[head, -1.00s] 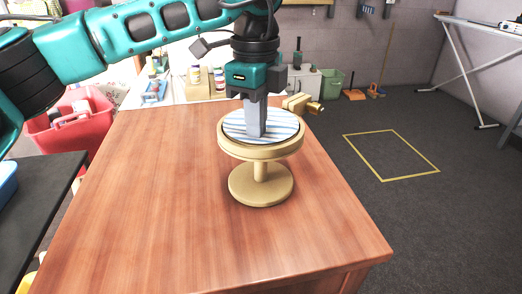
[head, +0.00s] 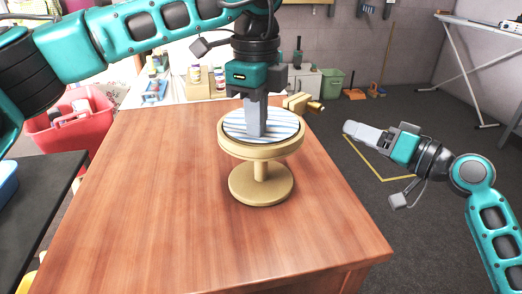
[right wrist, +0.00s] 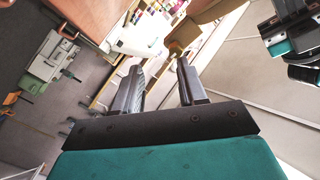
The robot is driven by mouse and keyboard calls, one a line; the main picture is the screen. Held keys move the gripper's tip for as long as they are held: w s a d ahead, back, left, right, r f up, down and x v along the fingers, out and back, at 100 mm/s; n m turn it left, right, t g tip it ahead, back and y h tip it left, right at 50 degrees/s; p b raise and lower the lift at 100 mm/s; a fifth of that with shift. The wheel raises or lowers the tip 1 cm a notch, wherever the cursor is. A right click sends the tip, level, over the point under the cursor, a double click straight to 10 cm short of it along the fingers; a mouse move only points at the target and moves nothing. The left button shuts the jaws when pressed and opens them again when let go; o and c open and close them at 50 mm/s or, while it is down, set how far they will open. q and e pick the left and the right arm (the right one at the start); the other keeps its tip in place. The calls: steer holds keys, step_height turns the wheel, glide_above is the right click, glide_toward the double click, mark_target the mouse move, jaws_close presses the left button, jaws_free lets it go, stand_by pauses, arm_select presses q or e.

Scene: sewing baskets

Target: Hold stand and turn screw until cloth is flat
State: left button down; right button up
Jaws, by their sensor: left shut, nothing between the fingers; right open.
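The tan wooden stand (head: 262,184) with its round hoop stands upright on the table. A blue-and-white striped cloth (head: 289,125) lies across the hoop; I cannot make out folds. The screw (head: 302,104) sticks out from the hoop's back right side. My left gripper (head: 258,135) points down from above, shut, with its fingertips at the cloth's middle, holding nothing. My right gripper (head: 348,128) is right of the screw, apart from it, beyond the table's right edge. Its fingers (right wrist: 158,88) are open and empty in the right wrist view.
The brown wooden table (head: 150,210) is clear around the stand. A red basket (head: 72,125) stands at the left. A green bin (head: 331,79) and an ironing board (head: 480,30) are at the back. Yellow tape (head: 376,165) marks the floor.

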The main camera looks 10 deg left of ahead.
mark_target(321, 109)
steer(key=shift+y, duration=0.5)
steer(key=shift+s+a+r+x, duration=0.1)
steer(key=shift+r+x, duration=0.2)
steer(key=shift+x, duration=1.15)
steer(key=shift+s+a+r+x, duration=0.1)
steer(key=shift+r+x, duration=0.25)
steer(key=shift+x, duration=1.05)
steer(key=shift+s+a+r+x, duration=0.1)
steer(key=shift+r+x, duration=0.2)
steer(key=shift+x, duration=1.15)
steer(key=shift+d, duration=0.1)
steer(key=shift+c, duration=0.3)
steer(key=c, duration=0.6)
steer(key=shift+m, duration=0.8)
steer(key=shift+c, duration=0.2)
steer(key=shift+m, duration=0.9)
